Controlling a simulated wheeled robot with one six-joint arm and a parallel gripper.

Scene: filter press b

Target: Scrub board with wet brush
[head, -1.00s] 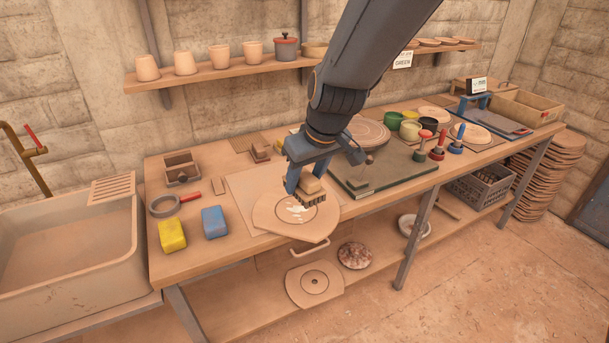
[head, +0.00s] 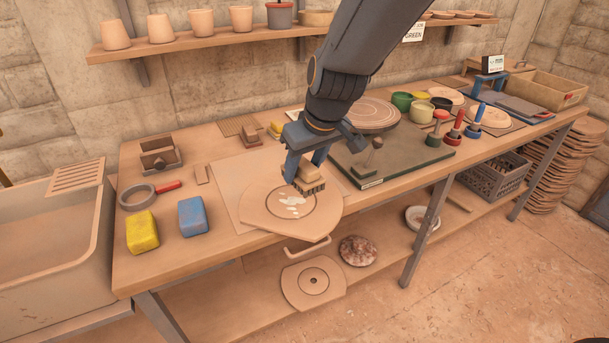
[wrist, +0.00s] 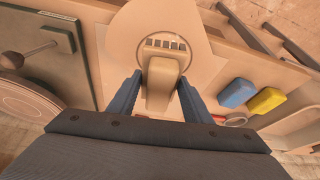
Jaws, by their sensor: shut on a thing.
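My gripper (head: 306,167) is shut on a wooden scrub brush (head: 311,177), with its dark bristle tufts facing down. The brush is over the right part of the ring on a round wooden board (head: 262,212), which lies at the bench's front edge and overhangs it slightly. Whitish smears (head: 291,204) show inside the ring, left of the brush. In the wrist view the brush (wrist: 162,80) sits between both blue fingers, its bristle end over the board (wrist: 190,25). I cannot tell whether the bristles touch the board or are wet.
A yellow sponge (head: 142,232) and a blue sponge (head: 193,216) lie left of the board. The sink (head: 60,240) is at far left. A dark green slab (head: 395,162) with a small handled tool, and several coloured stampers, stand to the right.

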